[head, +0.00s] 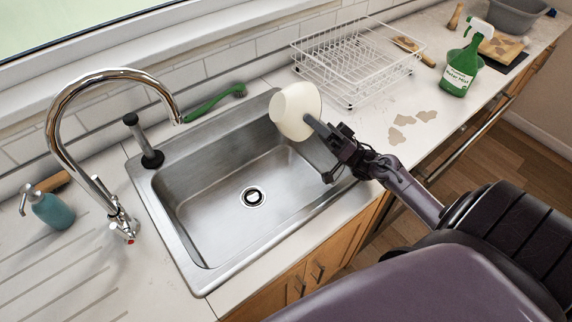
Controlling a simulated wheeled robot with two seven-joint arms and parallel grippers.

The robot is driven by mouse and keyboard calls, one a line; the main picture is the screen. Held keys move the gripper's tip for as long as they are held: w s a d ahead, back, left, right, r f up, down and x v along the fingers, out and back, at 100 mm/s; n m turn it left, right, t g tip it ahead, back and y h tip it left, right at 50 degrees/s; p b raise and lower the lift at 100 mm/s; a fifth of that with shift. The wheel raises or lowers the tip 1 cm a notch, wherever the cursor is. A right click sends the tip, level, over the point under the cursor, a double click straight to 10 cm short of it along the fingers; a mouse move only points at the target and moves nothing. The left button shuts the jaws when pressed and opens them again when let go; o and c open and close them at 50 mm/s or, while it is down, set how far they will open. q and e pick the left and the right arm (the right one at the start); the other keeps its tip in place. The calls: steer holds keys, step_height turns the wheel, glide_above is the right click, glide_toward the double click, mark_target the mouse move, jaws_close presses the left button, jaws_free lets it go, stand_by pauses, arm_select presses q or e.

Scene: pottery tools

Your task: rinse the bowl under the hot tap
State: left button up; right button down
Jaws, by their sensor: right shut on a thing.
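A cream bowl (296,109) is held by my right gripper (319,128) over the far right end of the steel sink (213,233). The bowl is tipped on its side. The gripper is shut on the bowl, and its contact with the rim is partly hidden. The tall chrome tap (62,103) stands left of the sink, with its spout end (176,119) apart from the bowl, to its left. A red mark shows at the tap's base (127,238). I see no water running. My left gripper is not in view.
A black-handled post (146,143) stands at the sink's back left corner. A green brush (214,103) lies behind the sink. A blue soap dispenser (52,210) is at left. A white dish rack (355,64) and green spray bottle (460,70) stand at right. The basin is empty.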

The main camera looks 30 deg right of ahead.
steer(key=w+a+f+n+g+h, duration=0.1)
steer(key=a+f+n+g+h, duration=0.2)
steer(key=a+f, duration=0.4)
steer(key=w+a+f+n+g+h, duration=0.1)
steer(key=a+f+n+g+h, duration=0.3)
steer(key=a+f+h, duration=0.3)
steer(key=w+a+f+n+g+h+b, duration=0.1)
steer(key=a+f+n+g+h, duration=0.2)
steer(key=a+f+g+h, duration=0.2)
steer(key=shift+w+a+f+n+g, duration=0.15)
steer(key=shift+a+f, duration=0.35)
steer(key=shift+f, duration=0.5)
steer(key=shift+w+a+f+n+g, duration=0.15)
steer(key=shift+a+f, duration=0.3)
steer(key=shift+f, duration=0.5)
steer(key=shift+a+f+g, duration=0.2)
steer(key=shift+a+f, duration=0.3)
steer(key=shift+f, duration=0.5)
steer(key=shift+a+f+h+b, duration=0.3)
steer(key=shift+f+h+b, duration=0.3)
steer(key=shift+f, duration=0.3)
